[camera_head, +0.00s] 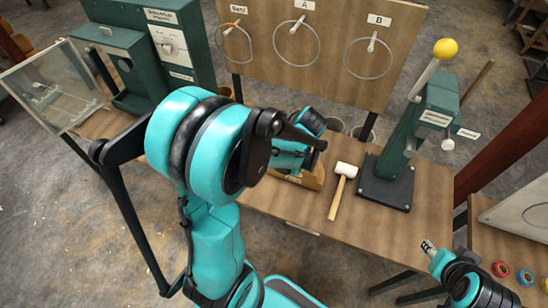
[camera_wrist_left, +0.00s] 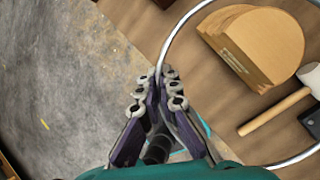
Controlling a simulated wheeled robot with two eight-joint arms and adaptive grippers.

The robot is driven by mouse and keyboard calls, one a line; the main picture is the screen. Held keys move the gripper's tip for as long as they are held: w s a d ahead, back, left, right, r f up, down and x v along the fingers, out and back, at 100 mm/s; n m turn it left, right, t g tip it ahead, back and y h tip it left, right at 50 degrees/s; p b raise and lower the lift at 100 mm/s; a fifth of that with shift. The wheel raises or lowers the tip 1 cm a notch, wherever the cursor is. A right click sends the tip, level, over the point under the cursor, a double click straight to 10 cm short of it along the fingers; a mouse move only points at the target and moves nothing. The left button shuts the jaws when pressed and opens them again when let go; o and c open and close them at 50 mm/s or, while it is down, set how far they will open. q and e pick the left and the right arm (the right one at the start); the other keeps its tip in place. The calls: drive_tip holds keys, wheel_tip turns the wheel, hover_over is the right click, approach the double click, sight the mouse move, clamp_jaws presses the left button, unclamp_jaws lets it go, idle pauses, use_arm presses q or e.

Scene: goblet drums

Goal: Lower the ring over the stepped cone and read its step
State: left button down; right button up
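The stepped cone (camera_wrist_left: 250,45) is a pale wooden stack of layers, seen from above on the bench in the left wrist view. In the head view a piece of wood (camera_head: 311,181) shows beside my arm, which hides most of it. My left gripper (camera_wrist_left: 163,80) has its fingers closed together on a thin metal ring (camera_wrist_left: 183,22). In the wrist view the ring's outline runs around the cone and past the mallet; its height above the bench is unclear. My right gripper (camera_head: 428,247) is off the bench's right front, too small to read.
A mallet (camera_head: 342,190) lies right of the cone. A green stand with a yellow knob (camera_head: 446,48) is on the right. A board (camera_head: 335,85) with several hanging hoops stands behind. Green apparatus (camera_head: 125,60) and a glass case (camera_head: 55,88) stand at left.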

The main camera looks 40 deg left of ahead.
use_arm(q)
drive_tip(key=w+a+f+b, duration=0.1)
drive_tip(key=w+f+b, duration=0.4)
drive_tip(key=f, duration=0.3)
drive_tip(key=shift+w+a+b, duration=0.25)
drive_tip(key=shift+w+b, duration=0.05)
drive_tip(key=shift+b, duration=0.35)
idle(0.8)
drive_tip(key=shift+f, duration=0.1)
drive_tip(key=shift+f+b, duration=1.45)
drive_tip(key=shift+b, duration=0.1)
drive_tip(key=shift+f+b, duration=1.45)
drive_tip(key=shift+f, duration=0.05)
drive_tip(key=shift+f, duration=0.15)
